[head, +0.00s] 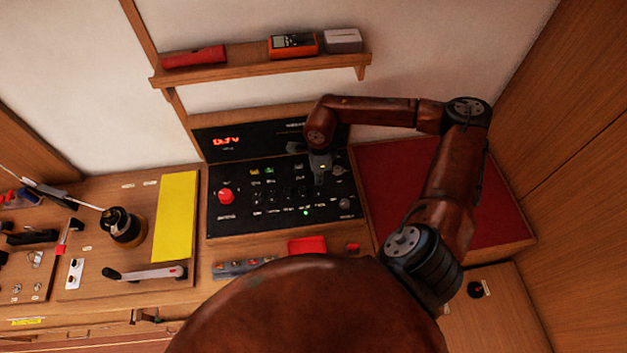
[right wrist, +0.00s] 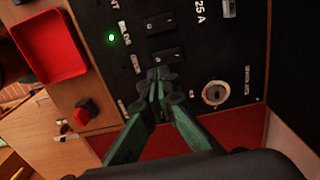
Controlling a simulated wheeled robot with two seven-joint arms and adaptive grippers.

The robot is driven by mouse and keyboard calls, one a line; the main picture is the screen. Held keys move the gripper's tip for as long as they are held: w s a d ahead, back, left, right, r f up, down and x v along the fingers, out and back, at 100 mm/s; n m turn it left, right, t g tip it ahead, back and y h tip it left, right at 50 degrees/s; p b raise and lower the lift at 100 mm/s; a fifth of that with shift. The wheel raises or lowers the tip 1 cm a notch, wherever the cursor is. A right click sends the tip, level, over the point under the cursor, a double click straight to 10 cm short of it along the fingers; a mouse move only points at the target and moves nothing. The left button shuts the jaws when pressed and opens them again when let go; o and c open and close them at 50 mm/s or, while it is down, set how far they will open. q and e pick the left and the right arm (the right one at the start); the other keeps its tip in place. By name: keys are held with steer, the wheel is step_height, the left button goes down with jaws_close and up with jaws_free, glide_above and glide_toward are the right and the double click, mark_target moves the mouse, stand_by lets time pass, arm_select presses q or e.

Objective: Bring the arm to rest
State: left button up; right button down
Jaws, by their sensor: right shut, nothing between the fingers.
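My right arm (head: 450,185) is red-brown and reaches in from the right, bent over the bench. Its gripper (head: 320,168) is over the right part of the black control panel (head: 235,195). In the right wrist view, the green-tinted fingers of this gripper (right wrist: 162,76) are shut together with nothing between them. The tips show just beside a black rocker switch (right wrist: 166,53); whether they touch the panel I cannot tell. A green lamp (right wrist: 111,37) is lit on the panel, and a round key lock (right wrist: 215,92) lies right of the fingers. My left gripper is not in view.
A shelf (head: 225,75) above holds a red torch (head: 195,57), an orange meter (head: 293,45) and a pale box (head: 343,40). A red mat (head: 390,175) lies right of the panel, under my arm. A red tray (head: 307,245) sits in front. Wooden wall (head: 570,150) on the right.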

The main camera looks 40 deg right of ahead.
mark_target(318, 193)
steer(key=shift+f, duration=0.1)
step_height(318, 193, down, 7)
steer(key=b, duration=0.3)
stand_by(0.4)
